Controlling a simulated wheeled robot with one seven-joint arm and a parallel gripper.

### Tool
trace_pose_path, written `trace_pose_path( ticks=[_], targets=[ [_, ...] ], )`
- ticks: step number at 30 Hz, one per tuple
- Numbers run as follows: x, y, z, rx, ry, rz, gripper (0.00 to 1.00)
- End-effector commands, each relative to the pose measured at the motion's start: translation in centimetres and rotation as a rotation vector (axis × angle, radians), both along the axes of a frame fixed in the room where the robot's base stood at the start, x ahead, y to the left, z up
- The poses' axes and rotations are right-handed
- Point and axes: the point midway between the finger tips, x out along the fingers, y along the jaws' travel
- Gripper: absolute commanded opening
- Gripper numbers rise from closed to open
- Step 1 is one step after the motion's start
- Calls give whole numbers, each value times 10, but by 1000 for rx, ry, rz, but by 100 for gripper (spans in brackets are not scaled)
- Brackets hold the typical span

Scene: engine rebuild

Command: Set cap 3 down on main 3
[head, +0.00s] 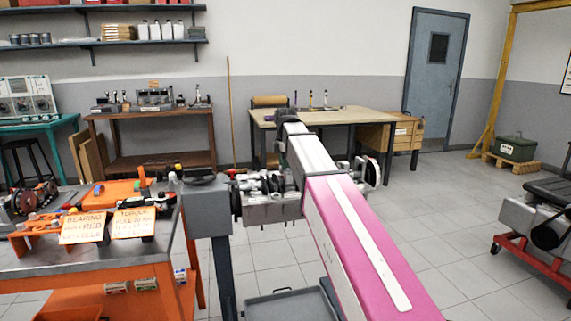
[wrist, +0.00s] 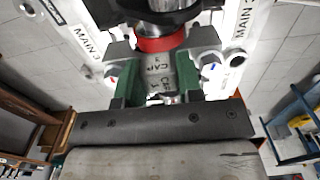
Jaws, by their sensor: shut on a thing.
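In the wrist view my gripper (wrist: 158,84) is shut on cap 3 (wrist: 158,68), a grey metal cap with lettering on its face, held between green finger pads. Just beyond the cap is a red band (wrist: 160,43) around a shiny round journal. White labels reading MAIN 3 (wrist: 88,42) stand on both sides of it. Bolt heads show beside the cap at left and right. I cannot tell whether the cap touches its seat. In the head view the engine block (head: 272,210) is on a stand, partly hidden by my arm, and the gripper is hidden there.
An orange workbench (head: 90,262) with cards, tools and parts stands at left. A grey tray (head: 285,305) is low under the engine. A wooden table (head: 345,118) stands behind. Another engine on a red stand (head: 535,258) is at right. Tiled floor between is clear.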

Motion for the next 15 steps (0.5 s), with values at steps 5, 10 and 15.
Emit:
trace_pose_path(
  ticks=[5, 10, 15],
  targets=[
    [0, 0, -2, 0, 0, 0, 5],
    [0, 0, -5, 0, 0, 0, 5],
    [0, 0, -7, 0, 0, 0, 5]
  ],
)
